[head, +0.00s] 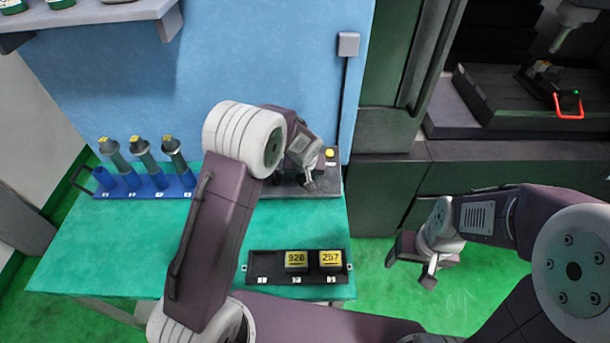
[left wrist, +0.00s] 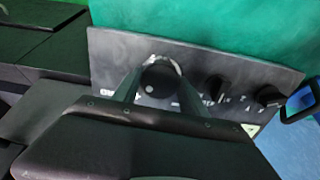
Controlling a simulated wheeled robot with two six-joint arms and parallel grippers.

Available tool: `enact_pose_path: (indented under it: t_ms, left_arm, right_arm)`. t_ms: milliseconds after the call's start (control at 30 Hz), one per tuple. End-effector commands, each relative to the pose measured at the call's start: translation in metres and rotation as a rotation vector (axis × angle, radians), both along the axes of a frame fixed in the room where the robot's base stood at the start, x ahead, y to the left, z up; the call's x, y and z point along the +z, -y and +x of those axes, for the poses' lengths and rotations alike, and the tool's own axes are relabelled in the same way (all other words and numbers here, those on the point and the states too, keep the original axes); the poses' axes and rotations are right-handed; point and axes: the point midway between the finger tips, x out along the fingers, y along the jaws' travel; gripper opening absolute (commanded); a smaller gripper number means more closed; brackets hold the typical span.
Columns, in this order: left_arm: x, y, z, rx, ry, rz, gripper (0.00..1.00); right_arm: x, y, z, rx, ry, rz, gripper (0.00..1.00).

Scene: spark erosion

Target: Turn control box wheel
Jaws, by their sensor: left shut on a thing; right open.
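The grey control box (head: 326,186) stands at the back right of the green table, mostly covered by my left arm in the head view. In the left wrist view its panel (left wrist: 225,68) carries a round black wheel (left wrist: 158,84) with a light dot. My left gripper (left wrist: 157,68) is shut on this wheel, one finger on each side. In the head view my left gripper (head: 309,182) is over the box, and the wheel is hidden there. My right gripper (head: 411,267) is open and empty, to the right of the table above the green floor.
Two black knobs (left wrist: 215,87) (left wrist: 268,96) sit beside the wheel on the panel. A blue rack (head: 128,190) with several grey holders stands at the back left. A black tray (head: 262,264) with two yellow-labelled blocks (head: 297,260) lies at the front. The left middle of the table is clear.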

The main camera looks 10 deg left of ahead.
Motion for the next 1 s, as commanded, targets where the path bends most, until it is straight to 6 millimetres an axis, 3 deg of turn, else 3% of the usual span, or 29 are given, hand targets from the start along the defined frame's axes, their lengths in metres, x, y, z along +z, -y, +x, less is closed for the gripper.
enact_pose_path:
  t_ms: [367,1000]
  left_arm:
    - [-0.005,0.0,0.001,0.121,0.014,-0.049,0.1]
    - [-0.004,0.0,0.0,0.669,0.057,-0.267,0.1]
  right_arm:
    - [-0.027,0.0,0.0,0.0,0.0,0.0,0.71]
    - [-0.099,0.0,0.0,0.0,0.0,0.0,0.71]
